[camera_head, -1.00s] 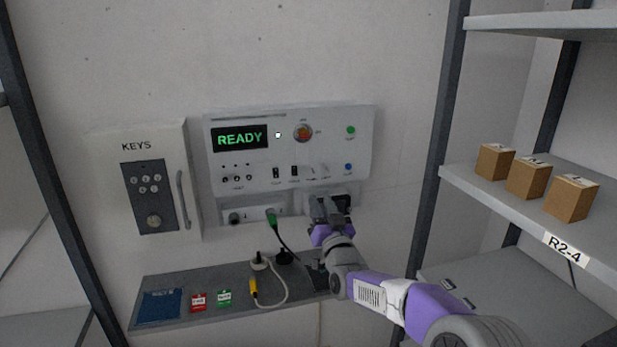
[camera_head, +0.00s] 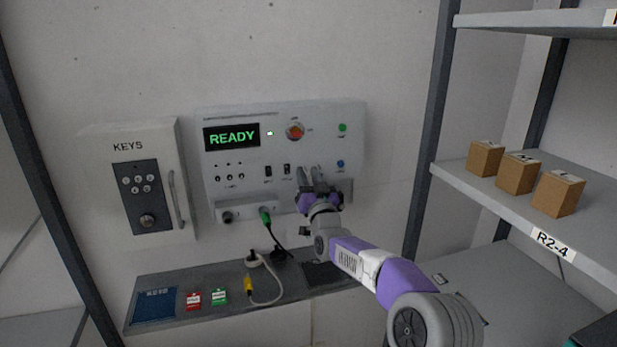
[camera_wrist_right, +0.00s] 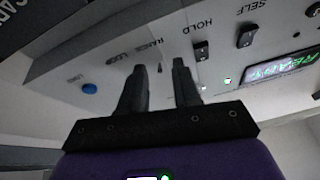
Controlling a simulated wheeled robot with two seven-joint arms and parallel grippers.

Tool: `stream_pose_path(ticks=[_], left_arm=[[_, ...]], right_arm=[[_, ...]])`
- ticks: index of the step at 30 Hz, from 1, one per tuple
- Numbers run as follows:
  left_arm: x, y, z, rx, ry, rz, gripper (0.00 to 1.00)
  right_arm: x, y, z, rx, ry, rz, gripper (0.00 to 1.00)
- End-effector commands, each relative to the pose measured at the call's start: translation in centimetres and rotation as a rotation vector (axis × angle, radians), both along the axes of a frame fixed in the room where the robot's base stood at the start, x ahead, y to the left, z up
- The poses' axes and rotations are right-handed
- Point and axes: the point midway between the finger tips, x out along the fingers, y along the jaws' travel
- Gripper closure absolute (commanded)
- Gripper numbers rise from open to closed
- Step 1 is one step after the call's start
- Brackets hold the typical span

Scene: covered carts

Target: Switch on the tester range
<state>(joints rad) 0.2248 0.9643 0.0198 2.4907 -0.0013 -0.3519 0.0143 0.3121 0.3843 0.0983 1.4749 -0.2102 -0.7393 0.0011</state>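The tester (camera_head: 225,185) is a pale wall panel with a green READY display (camera_head: 232,137). Its lower row has dark rocker switches, among them the HOLD switch (camera_wrist_right: 201,51) and the SELF switch (camera_wrist_right: 246,36). In the right wrist view, turned upside down, a label that seems to read RANGE (camera_wrist_right: 147,47) lies just beyond my fingertips. A small dark part, perhaps the range switch (camera_wrist_right: 159,68), shows between them; its position is unclear. My right gripper (camera_head: 310,171) is open at the panel's lower right, also seen in the wrist view (camera_wrist_right: 159,66). Contact cannot be told. My left gripper is not in view.
A red-orange knob (camera_head: 295,131), a green button (camera_head: 342,128) and a blue button (camera_head: 340,164) are nearby. A green plug (camera_head: 265,216) with a black cable hangs below. A KEYS box (camera_head: 110,180) is left, a narrow shelf (camera_head: 180,314) below, and a rack shelf with boxes (camera_head: 518,175) right.

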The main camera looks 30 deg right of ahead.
Motion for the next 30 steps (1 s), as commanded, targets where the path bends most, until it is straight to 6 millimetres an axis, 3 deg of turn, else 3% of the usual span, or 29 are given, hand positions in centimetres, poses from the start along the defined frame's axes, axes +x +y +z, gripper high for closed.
stream_pose_path(ticks=[3,9,20,30], left_arm=[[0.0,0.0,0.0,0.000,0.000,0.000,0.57],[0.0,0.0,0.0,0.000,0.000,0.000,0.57],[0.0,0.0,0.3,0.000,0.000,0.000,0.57],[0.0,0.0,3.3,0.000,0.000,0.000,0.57]], right_arm=[[0.0,0.0,0.0,0.000,0.000,0.000,0.70],[0.0,0.0,0.0,0.000,0.000,0.000,1.00],[-0.1,0.0,0.2,0.003,0.012,-0.001,1.00],[-0.2,0.1,1.2,0.038,0.159,0.001,1.00]])
